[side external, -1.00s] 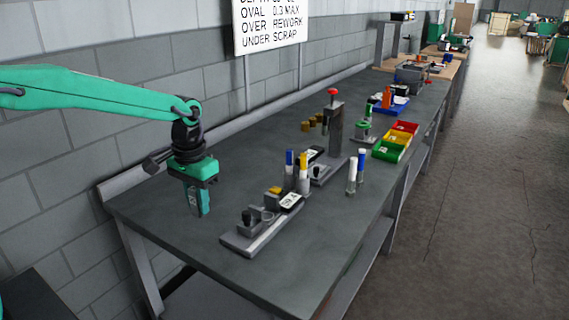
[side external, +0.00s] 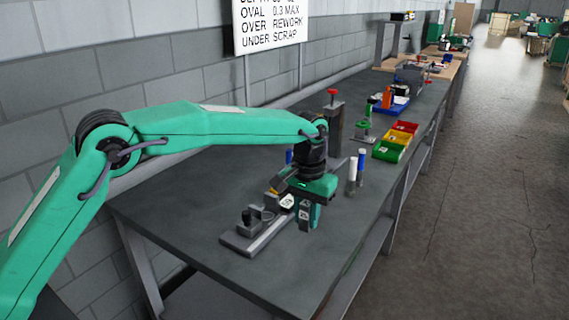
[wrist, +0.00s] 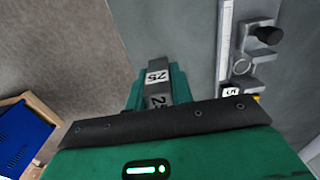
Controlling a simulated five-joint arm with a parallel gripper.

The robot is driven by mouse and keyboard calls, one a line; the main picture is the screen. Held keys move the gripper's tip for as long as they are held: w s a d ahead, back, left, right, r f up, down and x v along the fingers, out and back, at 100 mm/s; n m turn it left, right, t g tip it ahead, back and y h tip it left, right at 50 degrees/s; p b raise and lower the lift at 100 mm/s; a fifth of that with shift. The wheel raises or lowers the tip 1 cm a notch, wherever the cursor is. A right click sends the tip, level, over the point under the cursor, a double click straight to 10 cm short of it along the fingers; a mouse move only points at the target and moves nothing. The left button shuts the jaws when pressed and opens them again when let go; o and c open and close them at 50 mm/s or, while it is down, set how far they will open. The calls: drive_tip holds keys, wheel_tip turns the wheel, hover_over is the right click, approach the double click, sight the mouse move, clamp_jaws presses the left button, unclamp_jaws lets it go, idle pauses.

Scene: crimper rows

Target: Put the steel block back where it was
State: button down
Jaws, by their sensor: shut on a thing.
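The steel block (side external: 304,214) is a small grey bar with a white label, held between my green fingers. The wrist view shows its top and near face, each labelled "25" (wrist: 157,77). My gripper (side external: 308,217) is shut on it, with a finger on each side. It stands to the right of the grey gauge fixture (side external: 249,233), by the front of the bench. The block looks upright. I cannot tell whether it is clear of the bench top. The fixture shows at the right of the wrist view (wrist: 230,35).
Two marker-like cylinders, one white (side external: 351,176) and one blue (side external: 361,168), stand just beyond my gripper. A red-knobbed press (side external: 335,118) and coloured bins (side external: 390,150) are farther back. The near left bench top (side external: 180,205) is clear. The bench's front edge drops to the floor.

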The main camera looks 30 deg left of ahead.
drive_tip(key=shift+w+d+f, duration=0.15)
drive_tip(key=shift+d+f, duration=0.05)
drive_tip(key=shift+d, duration=0.65)
drive_tip(key=shift+w+d+f, duration=0.1)
drive_tip(key=shift+d+f, duration=0.1)
drive_tip(key=shift+d, duration=0.6)
drive_tip(key=w+a+f, duration=0.4)
drive_tip(key=w+a, duration=0.1)
drive_tip(key=w+a+f, duration=0.3)
drive_tip(key=shift+w+a, duration=0.1)
drive_tip(key=shift+w, duration=0.1)
drive_tip(key=shift+f, duration=2)
drive_tip(key=shift+f, duration=0.15)
drive_tip(key=c, duration=1.2)
unclamp_jaws()
drive_tip(key=shift+c, duration=0.2)
